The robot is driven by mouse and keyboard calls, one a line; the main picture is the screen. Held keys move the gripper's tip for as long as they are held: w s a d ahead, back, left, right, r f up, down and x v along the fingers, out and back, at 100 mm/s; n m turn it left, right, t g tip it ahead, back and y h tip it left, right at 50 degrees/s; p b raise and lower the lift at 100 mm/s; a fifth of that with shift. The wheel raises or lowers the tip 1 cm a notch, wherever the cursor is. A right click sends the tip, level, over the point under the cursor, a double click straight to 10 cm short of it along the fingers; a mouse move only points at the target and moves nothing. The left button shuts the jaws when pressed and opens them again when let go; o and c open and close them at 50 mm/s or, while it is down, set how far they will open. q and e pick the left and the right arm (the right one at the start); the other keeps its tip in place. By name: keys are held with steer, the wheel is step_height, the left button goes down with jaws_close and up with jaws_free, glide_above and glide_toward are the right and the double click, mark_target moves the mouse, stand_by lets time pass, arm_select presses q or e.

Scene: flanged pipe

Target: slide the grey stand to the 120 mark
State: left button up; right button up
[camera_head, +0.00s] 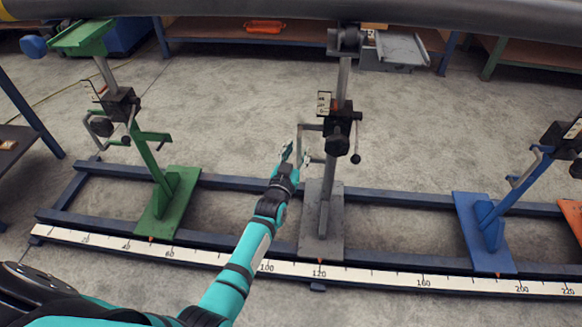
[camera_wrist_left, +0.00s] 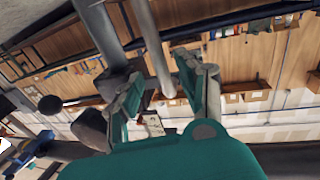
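The grey stand (camera_head: 321,228) sits upright on the blue rails, holding the dark pipe at its top. The small orange pointer at its base front lines up closely with the 120 mark (camera_head: 319,273) on the white scale. My left gripper (camera_head: 293,155) is just left of the stand's post, by its thin side handle (camera_head: 299,143). In the left wrist view my left gripper (camera_wrist_left: 165,92) has its fingers apart, with a grey bar (camera_wrist_left: 153,45) of the stand reaching between them. Contact with the bar cannot be told. My right gripper is not in view.
A green stand (camera_head: 168,205) is on the rails at left and a blue stand (camera_head: 485,232) at right, with an orange base (camera_head: 572,215) beyond. The dark pipe (camera_head: 250,10) spans overhead. The rails between the stands are clear.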

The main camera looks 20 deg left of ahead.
arm_select(q)
steer(key=s, duration=0.9)
steer(key=shift+s+d, duration=0.15)
steer(key=shift+d, duration=0.1)
